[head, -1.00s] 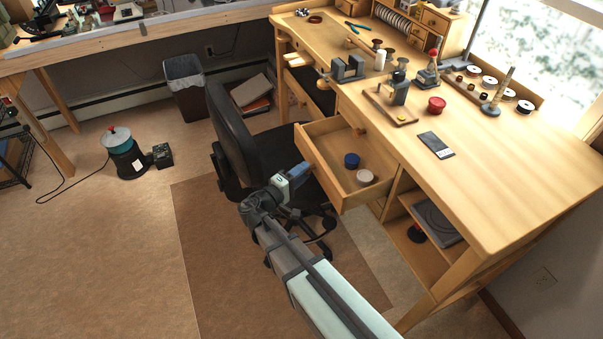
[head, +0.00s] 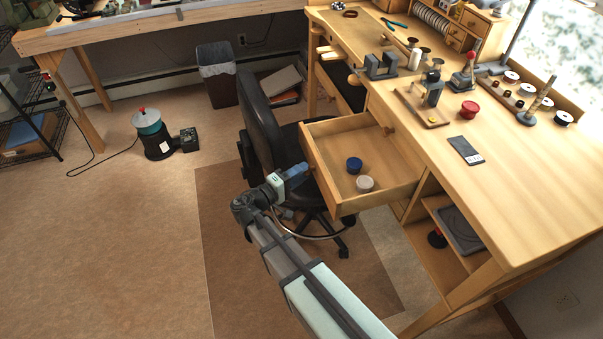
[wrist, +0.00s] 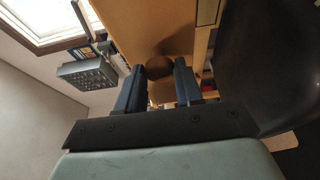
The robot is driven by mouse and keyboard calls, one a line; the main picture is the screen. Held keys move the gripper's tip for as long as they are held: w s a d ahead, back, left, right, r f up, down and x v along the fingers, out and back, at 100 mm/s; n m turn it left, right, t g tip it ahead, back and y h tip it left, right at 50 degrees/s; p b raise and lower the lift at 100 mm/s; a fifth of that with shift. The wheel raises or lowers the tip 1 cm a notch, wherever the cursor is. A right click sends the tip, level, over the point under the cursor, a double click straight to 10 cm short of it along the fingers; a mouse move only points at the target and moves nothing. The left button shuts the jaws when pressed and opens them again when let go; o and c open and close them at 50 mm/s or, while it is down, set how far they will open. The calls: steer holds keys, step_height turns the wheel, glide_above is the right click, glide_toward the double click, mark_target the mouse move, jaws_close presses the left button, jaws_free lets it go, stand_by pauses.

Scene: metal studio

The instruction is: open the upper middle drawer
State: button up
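The wooden drawer (head: 350,207) stands well out from the front of the workbench. A blue-lidded jar (head: 354,165) and a pale-lidded jar (head: 365,184) sit inside it. My gripper (head: 306,168) is at the outer face of the drawer front, coming from the lower left. In the wrist view, its two blue fingers stand on either side of the round brown drawer knob (wrist: 158,66) and appear closed on it. In the head view the knob is mostly hidden by the fingers.
A black office chair (head: 262,125) stands close beside my gripper and the drawer's left side. Open shelves (head: 450,250) lie under the bench at right.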

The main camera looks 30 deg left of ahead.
steer(key=o, duration=0.4)
steer(key=shift+o, duration=0.2)
steer(key=v, duration=1.3)
steer(key=shift+s, duration=0.35)
steer(key=shift+a, duration=0.1)
